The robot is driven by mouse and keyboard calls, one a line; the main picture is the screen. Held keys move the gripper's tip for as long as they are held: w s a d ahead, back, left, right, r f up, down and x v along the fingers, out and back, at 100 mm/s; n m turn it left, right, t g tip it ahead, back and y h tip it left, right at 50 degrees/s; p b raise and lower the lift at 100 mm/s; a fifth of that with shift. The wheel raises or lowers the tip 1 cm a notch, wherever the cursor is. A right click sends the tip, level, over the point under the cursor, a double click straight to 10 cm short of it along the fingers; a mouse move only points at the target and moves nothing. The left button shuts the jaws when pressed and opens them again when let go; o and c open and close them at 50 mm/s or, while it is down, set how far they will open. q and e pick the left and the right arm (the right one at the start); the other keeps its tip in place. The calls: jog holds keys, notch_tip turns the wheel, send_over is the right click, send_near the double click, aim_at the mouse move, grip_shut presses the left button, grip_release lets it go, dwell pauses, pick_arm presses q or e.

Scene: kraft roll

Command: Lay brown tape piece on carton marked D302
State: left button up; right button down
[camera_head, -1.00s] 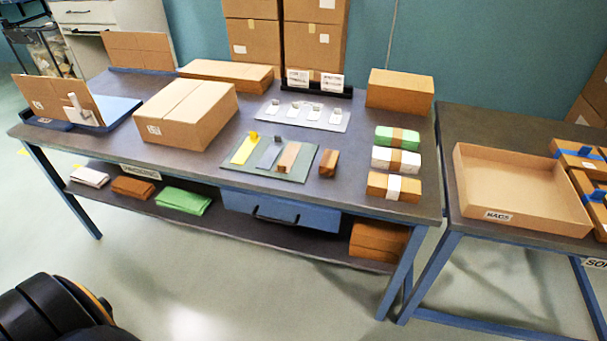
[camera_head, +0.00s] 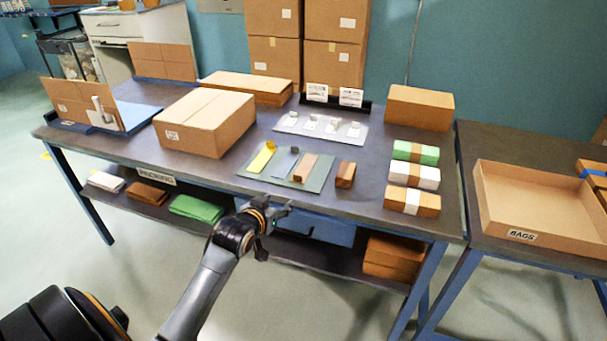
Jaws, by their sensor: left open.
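The brown tape piece (camera_head: 305,168) lies on a grey-green mat (camera_head: 270,189) on the packing table, beside a grey strip (camera_head: 281,163) and a yellow strip (camera_head: 261,160). A closed carton (camera_head: 205,122) with a small white label stands left of the mat; the label is too small to read, so I cannot tell if it is D302. My left gripper (camera_head: 276,213) is open and empty in front of the table's front edge, below the mat and apart from the tape. My right gripper is not in view.
A brown block (camera_head: 345,174) sits right of the mat. A plate with several small tags (camera_head: 320,131) lies behind it. Banded green, white and brown bundles (camera_head: 413,175) stand at the right. A tray labelled BAGS (camera_head: 530,205) is on the side table. A flat carton (camera_head: 245,88) lies behind.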

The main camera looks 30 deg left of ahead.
pick_arm(q)
notch_tip(320, 180, up, 3)
send_near(296, 185)
jog(key=w, duration=0.1)
jog(key=w+a, duration=0.1)
jog(key=w, duration=0.1)
jog(key=shift+w+a+f+t, duration=0.2)
jog(key=shift+a+t, duration=0.1)
jog(key=shift+w+f, duration=0.1)
jog(key=shift+w, duration=0.55)
jog(key=x, duration=0.4)
jog(key=shift+w+d+b, duration=0.15)
jog(key=shift+b, duration=0.2)
jog(key=c, duration=0.9)
